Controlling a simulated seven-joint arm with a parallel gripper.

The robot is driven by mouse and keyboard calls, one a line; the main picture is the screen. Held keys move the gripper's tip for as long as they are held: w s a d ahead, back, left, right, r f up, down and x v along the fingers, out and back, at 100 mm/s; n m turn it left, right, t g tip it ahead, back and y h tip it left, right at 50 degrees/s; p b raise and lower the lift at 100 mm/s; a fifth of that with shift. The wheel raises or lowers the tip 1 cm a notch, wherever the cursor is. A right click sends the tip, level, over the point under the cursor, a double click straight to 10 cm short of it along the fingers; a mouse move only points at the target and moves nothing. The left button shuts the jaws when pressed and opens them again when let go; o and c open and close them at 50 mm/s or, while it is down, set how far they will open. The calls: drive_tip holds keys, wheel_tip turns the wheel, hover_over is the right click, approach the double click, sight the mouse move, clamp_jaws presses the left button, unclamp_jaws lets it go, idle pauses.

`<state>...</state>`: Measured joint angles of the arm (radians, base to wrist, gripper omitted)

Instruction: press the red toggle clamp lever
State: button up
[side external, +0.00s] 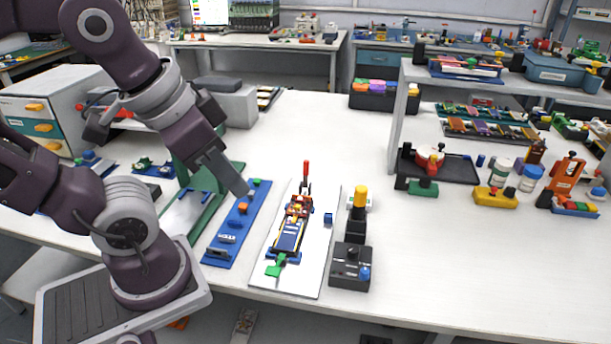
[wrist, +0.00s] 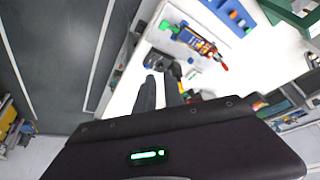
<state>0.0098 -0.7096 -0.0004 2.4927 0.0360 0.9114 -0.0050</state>
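The red toggle clamp lever (side external: 306,172) stands upright at the far end of a blue-and-red clamp fixture (side external: 290,234) on a white board (side external: 317,262). In the wrist view the red lever (wrist: 223,65) sticks out from the end of the fixture (wrist: 197,41), right of the fingers. My gripper (side external: 245,190) is left of the lever in the side view, above the long blue base, and does not touch the lever. In the wrist view my gripper (wrist: 161,92) shows two dark fingers with a gap and nothing between them.
A black control box (side external: 351,267) and a yellow-topped black post (side external: 359,207) stand right of the white board. A long blue base (side external: 226,243) with small parts and a green frame (side external: 200,205) lie left of it.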

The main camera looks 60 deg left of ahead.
sight(306, 169)
drive_tip(key=a+f+m+g+y, duration=0.1)
drive_tip(key=a+f, duration=0.1)
drive_tip(key=a+f+m+g+y, duration=0.1)
drive_tip(key=a+g, duration=0.1)
drive_tip(key=a+f+m+g+y, duration=0.1)
drive_tip(key=a+f+g+y, duration=0.1)
drive_tip(key=shift+w+a+f+m, duration=0.2)
drive_tip(key=shift+a+f+m, duration=0.1)
drive_tip(key=shift+a, duration=0.1)
clamp_jaws()
drive_tip(key=w+a+f+m+g+y, duration=0.2)
drive_tip(key=w+a+f+m+y, duration=0.1)
drive_tip(key=w+a+m+y, duration=0.3)
drive_tip(key=w+f+m+t+y, duration=0.3)
drive_tip(key=w+f+m+t, duration=0.7)
drive_tip(key=w+f+m, duration=0.3)
drive_tip(key=shift+w+d+f+m+t, duration=0.3)
drive_tip(key=shift+w+f+m+t, duration=0.1)
drive_tip(key=shift+m, duration=0.8)
drive_tip(key=x, duration=1.4)
drive_tip(key=shift+s+a+r, duration=0.1)
drive_tip(key=shift+s, duration=0.05)
